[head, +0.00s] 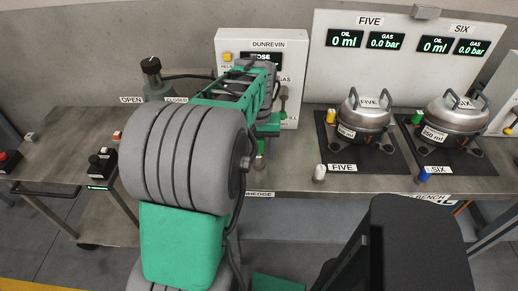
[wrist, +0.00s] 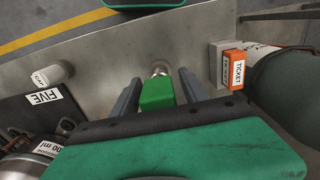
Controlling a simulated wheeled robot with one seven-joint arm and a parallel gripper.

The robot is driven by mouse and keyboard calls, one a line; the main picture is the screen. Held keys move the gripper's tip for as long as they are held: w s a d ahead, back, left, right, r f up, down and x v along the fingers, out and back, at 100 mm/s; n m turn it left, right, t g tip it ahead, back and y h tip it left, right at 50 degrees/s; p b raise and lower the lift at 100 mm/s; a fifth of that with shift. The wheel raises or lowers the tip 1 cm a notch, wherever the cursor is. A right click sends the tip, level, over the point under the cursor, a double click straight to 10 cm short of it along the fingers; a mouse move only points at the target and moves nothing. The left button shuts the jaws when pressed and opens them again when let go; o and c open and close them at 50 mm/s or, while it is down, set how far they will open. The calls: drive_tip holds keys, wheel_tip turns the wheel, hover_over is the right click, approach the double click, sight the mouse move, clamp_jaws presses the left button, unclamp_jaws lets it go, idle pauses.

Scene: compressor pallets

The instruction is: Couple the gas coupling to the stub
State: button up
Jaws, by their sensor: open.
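A green block with a round metal end, probably the gas coupling (wrist: 158,96), lies between the spread fingers of my gripper (wrist: 160,88) in the wrist view. The fingers are open, one on each side, with visible gaps. In the head view my arm hides most of the gripper; a small green piece shows below it. The compressors FIVE (head: 364,118) and SIX (head: 456,119) stand on dark mats. I cannot tell which is the stub.
An orange TICKET block (wrist: 233,69) is right of my gripper. The DUNREVIN panel (head: 290,75) and display board (head: 345,75) stand behind. A black object blocks the lower right.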

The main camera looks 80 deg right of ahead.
drive_tip(key=shift+c, duration=0.2)
clamp_jaws()
drive_tip(key=shift+r, duration=0.1)
idle(0.5)
drive_tip(key=shift+r+p, duration=2.35)
drive_tip(key=shift+r, duration=0.6)
drive_tip(key=shift+w, duration=0.1)
